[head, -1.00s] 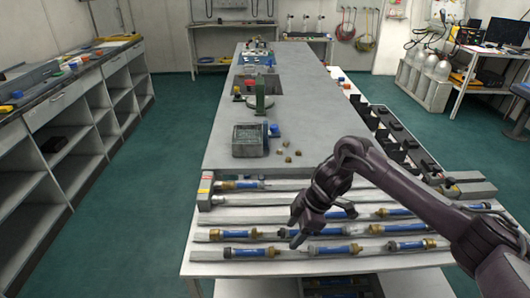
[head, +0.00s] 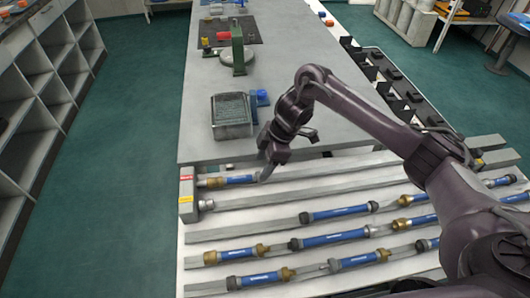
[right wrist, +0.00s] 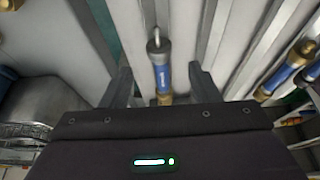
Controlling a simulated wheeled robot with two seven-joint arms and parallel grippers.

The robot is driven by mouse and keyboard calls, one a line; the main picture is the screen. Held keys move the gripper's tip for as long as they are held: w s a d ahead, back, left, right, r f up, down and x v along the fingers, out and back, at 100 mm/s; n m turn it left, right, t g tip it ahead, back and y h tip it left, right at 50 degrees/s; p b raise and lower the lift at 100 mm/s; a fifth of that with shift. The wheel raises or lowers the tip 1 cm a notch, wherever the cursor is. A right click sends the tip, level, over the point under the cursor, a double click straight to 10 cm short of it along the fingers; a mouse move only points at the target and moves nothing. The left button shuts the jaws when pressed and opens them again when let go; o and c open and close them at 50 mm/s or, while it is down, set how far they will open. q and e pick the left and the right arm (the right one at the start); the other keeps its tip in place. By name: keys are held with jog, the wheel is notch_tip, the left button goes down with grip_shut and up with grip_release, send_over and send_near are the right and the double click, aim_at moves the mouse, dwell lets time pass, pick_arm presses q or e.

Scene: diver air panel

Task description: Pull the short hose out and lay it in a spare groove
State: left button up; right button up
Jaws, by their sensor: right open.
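A short blue hose (head: 238,180) with brass fittings lies in the top groove of the grey rack. My right gripper (head: 267,170) is over the right end of this hose. In the right wrist view, a blue hose (right wrist: 162,72) with a brass collar and a thin metal tip shows between the spread fingers of my right gripper (right wrist: 162,85); no contact is visible. Part of it is hidden behind the gripper body. My left gripper is not in view.
The rack (head: 330,190) has several ridges with grooves between them. Several other blue hoses, one of them here (head: 340,212), lie in lower grooves. Bare groove shows right of the block's lower port. A grey box (head: 231,115) stands on the bench behind.

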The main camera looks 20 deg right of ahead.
aim_at(258, 173)
jog(key=x, duration=0.4)
jog(key=shift+p, duration=0.3)
jog(key=shift+a+f, duration=0.2)
jog(key=shift+f, duration=0.35)
jog(key=c, duration=0.4)
grip_shut()
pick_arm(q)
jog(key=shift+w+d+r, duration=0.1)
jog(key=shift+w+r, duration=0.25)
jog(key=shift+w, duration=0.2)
pick_arm(e)
jog(key=shift+d, duration=0.15)
pick_arm(q)
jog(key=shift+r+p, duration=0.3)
jog(key=shift+p, duration=0.05)
pick_arm(e)
jog(key=shift+s+d, duration=0.15)
jog(key=shift+d, duration=1)
jog(key=shift+r, duration=0.1)
